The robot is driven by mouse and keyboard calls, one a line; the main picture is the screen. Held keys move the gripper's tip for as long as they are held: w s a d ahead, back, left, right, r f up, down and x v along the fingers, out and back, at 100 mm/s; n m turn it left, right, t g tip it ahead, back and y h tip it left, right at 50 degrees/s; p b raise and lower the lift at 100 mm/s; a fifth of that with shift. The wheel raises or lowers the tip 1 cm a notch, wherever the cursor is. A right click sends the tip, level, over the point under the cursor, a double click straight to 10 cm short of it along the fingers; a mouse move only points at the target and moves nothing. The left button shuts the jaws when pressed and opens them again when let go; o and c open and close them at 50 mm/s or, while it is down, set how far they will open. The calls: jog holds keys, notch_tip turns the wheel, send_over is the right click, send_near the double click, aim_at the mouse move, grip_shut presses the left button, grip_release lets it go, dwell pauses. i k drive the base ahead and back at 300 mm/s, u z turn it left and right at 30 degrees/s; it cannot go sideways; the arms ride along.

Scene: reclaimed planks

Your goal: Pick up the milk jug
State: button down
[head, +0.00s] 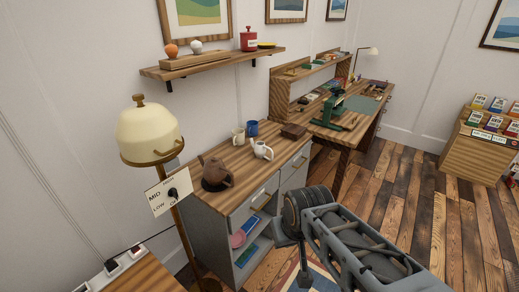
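A small white jug (263,150), which looks like the milk jug, stands upright on the wooden top of the grey cabinet (237,187), near its front edge. A cream mug (238,137) and a blue mug (252,129) stand just behind it. My arm comes in from the lower right. Its end, my gripper (304,276), seems to point down in front of the cabinet, below and apart from the jug. Its fingers are too unclear to tell open from shut.
A brown box (293,132) lies right of the jug. A floor lamp (149,135) with a control sign stands at the left. A wall shelf (215,63) hangs above. A desk (356,126) stands beyond. The plank floor (410,190) at the right is clear.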

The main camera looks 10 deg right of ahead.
aim_at(261, 148)
jog(key=z, duration=1.15)
jog(key=i, duration=1.3)
